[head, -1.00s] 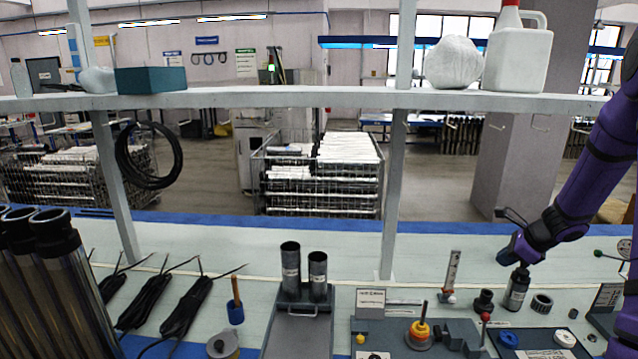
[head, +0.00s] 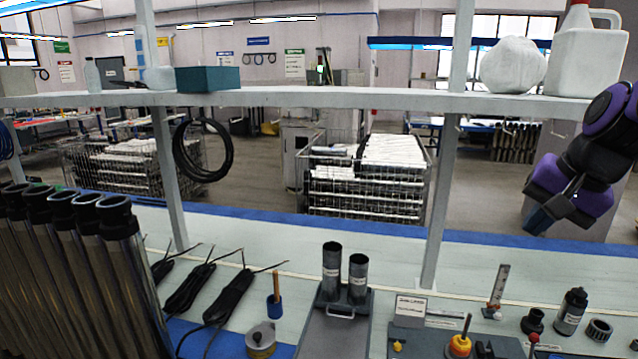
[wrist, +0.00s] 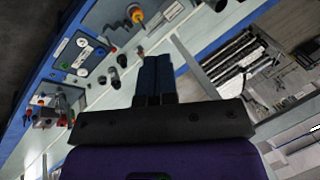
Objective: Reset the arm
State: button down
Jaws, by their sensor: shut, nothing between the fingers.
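My gripper (head: 540,218) is at the right of the head view, raised above the bench (head: 500,258) and apart from the things on it. In the wrist view its two dark blue fingers (wrist: 154,78) lie side by side, shut with nothing between them. A dark ring (head: 598,331) and a short black fitting (head: 533,321) stand on either side of the bottle.
A shelf (head: 340,97) runs across above the bench, holding a white jug (head: 588,62), a white bundle (head: 513,66) and a teal box (head: 208,79). Long metal tubes (head: 90,270) stand at the left. Two dark cylinders (head: 331,268) stand in a grey holder. Shelf posts rise from the bench.

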jog(key=s+a+r+n+t+h, duration=0.1)
jog(key=s+a+r+n+h, duration=0.1)
jog(key=s+n, duration=0.5)
jog(key=shift+s+a+r+n, duration=0.25)
jog(key=shift+s+a+n, duration=0.2)
jog(key=shift+s, duration=2.8)
